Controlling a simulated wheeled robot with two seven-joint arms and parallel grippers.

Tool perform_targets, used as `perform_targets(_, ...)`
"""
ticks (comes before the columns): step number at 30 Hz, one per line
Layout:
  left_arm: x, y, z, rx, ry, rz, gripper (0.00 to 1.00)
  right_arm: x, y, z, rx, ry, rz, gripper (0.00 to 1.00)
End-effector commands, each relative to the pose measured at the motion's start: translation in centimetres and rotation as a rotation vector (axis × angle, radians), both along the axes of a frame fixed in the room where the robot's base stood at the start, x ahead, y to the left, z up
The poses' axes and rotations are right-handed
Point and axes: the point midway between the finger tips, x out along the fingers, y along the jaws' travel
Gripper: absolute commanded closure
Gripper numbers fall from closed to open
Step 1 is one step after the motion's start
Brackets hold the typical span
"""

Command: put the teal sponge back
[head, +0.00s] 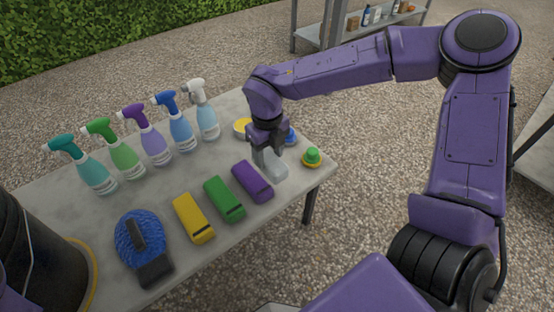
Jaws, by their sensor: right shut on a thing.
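My right gripper (269,151) reaches down over the far right part of the table and is shut on a pale grey block (272,168). The block's lower part shows below the fingers; I cannot tell whether it touches the table. In line with it lie a purple block (252,181), a green block (224,199) and a yellow block (194,218), each with a dark end. I see no plainly teal sponge; the only clear teal is on a spray bottle (92,172). My left gripper is not in view.
Several spray bottles stand along the table's back, a white-topped one (206,121) rightmost. A green-and-yellow round piece (312,157) is near the right corner, a blue one (290,136) behind it. A grey table (150,205) carries these.

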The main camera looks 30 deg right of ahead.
Motion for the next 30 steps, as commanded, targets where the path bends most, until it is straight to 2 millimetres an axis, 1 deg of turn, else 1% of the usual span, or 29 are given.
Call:
perform_targets(1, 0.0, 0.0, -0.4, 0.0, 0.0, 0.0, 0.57, 0.9, -0.9, -0.8, -0.001, 0.0, -0.004, 0.8)
perform_targets(4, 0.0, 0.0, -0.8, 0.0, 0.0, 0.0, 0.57, 2.4, -2.7, -1.8, -0.002, 0.0, -0.002, 0.8)
perform_targets(9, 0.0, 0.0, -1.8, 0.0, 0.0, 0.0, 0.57, 4.1, -4.6, -5.0, -0.001, 0.001, 0.001, 0.8)
perform_targets(12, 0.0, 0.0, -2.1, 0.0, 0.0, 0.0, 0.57, 4.8, -5.3, -6.1, -0.002, 0.0, 0.004, 0.8)
perform_targets(17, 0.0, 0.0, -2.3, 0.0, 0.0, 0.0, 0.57, 5.4, -5.9, -7.0, -0.001, 0.0, 0.004, 0.8)
perform_targets(20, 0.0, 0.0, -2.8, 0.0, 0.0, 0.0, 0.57, 5.8, -6.4, -8.3, -0.001, 0.001, 0.004, 0.8)
perform_targets(22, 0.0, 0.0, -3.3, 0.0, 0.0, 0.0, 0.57, 5.7, -6.3, -9.8, -0.001, 0.003, 0.006, 0.8)
perform_targets(24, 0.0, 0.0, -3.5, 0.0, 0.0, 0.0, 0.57, 5.8, -6.3, -10.7, -0.001, 0.001, 0.005, 0.8)
perform_targets(30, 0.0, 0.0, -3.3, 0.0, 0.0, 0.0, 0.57, 5.8, -6.3, -10.6, 0.0, -0.001, 0.005, 0.8)
